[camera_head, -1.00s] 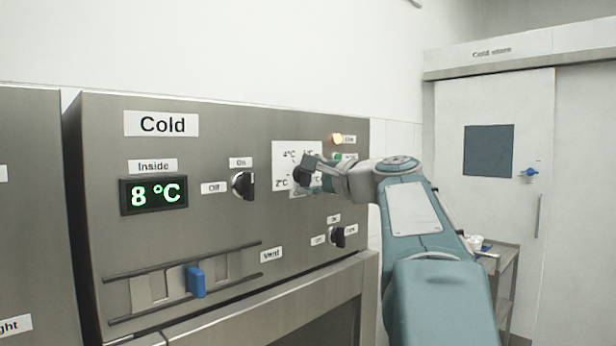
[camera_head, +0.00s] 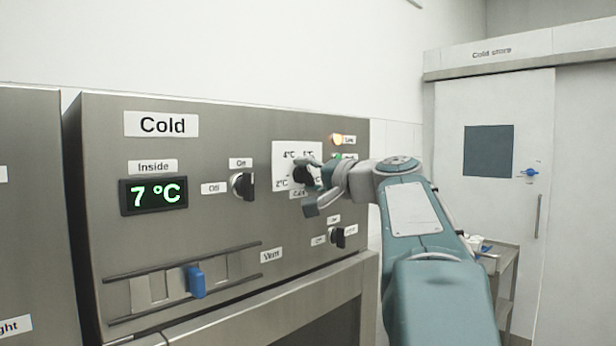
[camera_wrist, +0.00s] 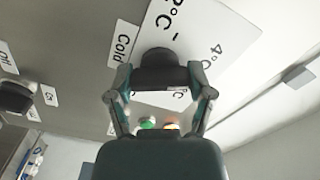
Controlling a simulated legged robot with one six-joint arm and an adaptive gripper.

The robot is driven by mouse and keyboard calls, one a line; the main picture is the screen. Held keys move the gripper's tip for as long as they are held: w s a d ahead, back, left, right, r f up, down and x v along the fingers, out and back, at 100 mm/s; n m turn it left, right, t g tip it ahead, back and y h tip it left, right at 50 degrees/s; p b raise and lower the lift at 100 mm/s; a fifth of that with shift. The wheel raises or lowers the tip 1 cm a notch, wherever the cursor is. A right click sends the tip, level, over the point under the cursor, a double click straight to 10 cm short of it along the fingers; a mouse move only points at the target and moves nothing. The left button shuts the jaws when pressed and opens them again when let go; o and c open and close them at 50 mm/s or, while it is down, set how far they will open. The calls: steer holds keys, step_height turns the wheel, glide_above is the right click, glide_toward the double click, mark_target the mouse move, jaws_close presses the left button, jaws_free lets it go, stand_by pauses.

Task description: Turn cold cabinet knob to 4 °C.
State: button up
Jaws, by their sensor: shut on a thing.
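The black cold cabinet knob (camera_head: 301,174) sits on a white dial plate (camera_head: 284,152) on the steel panel. My gripper (camera_head: 306,185) is shut on the knob, one finger above and one below. In the wrist view the knob (camera_wrist: 159,60) lies between my two fingertips (camera_wrist: 160,78). I cannot tell which mark the knob points at. The Inside display (camera_head: 153,194) reads 7 °C.
An On/Off switch (camera_head: 243,186) is left of the dial and another small switch (camera_head: 338,237) is below it. An orange lamp (camera_head: 337,140) is lit above a green one. A blue vent slider (camera_head: 195,281) is lower left. A trolley (camera_head: 497,258) stands behind my arm.

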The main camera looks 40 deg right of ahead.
steer(key=shift+w+f+n, duration=0.1)
steer(key=shift+f+n, duration=0.2)
steer(key=shift+f, duration=0.05)
steer(key=o, duration=1.1)
steer(key=shift+r, duration=0.15)
steer(key=shift+s+r, duration=0.1)
steer(key=shift+s, duration=0.15)
steer(key=s, duration=1.1)
steer(key=shift+s+d, duration=0.25)
steer(key=shift+d, duration=0.15)
